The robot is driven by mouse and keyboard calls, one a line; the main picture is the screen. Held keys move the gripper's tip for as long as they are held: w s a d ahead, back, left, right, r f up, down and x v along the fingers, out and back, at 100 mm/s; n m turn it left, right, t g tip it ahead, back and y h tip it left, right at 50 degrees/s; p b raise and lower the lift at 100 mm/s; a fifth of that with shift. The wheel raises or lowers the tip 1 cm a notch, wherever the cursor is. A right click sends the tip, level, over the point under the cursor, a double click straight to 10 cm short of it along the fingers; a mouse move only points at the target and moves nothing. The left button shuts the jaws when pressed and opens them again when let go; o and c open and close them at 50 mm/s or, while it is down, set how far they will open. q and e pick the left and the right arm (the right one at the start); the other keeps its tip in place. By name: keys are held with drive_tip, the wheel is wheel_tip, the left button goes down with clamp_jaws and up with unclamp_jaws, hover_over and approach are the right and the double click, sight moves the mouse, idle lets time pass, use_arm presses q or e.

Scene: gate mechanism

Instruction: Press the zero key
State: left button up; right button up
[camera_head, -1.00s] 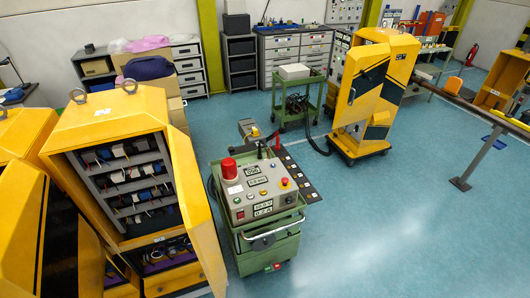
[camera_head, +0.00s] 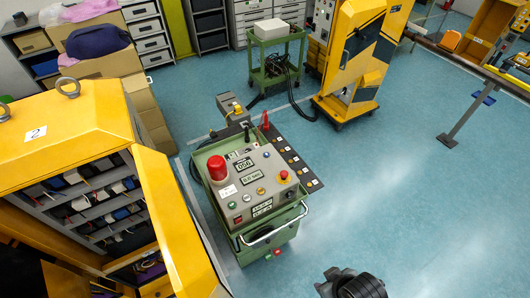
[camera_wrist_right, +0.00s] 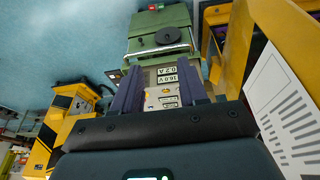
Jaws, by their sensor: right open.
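A green cart (camera_head: 265,243) carries a grey control panel (camera_head: 243,205) with small displays, several round buttons, a red beacon (camera_head: 216,169) and a red stop button on yellow (camera_head: 284,176). I cannot make out which key is the zero key. A black strip with pale squares (camera_head: 290,157) shows beyond the panel's right side. In the right wrist view the panel (camera_wrist_right: 165,88) shows between the two dark fingers of my right gripper (camera_wrist_right: 158,78), which is open and empty, apart from the panel. A black part of my right arm (camera_head: 352,284) shows at the bottom of the head view. My left gripper is not in view.
An open yellow cabinet (camera_head: 75,135) stands close at the left, its door (camera_head: 170,220) near the cart. Another yellow cabinet (camera_head: 352,60) and a green trolley (camera_head: 272,62) stand behind. The blue floor right of the cart is clear.

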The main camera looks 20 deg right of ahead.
drive_tip(key=shift+s, duration=0.15)
drive_tip(key=shift+c, duration=0.3)
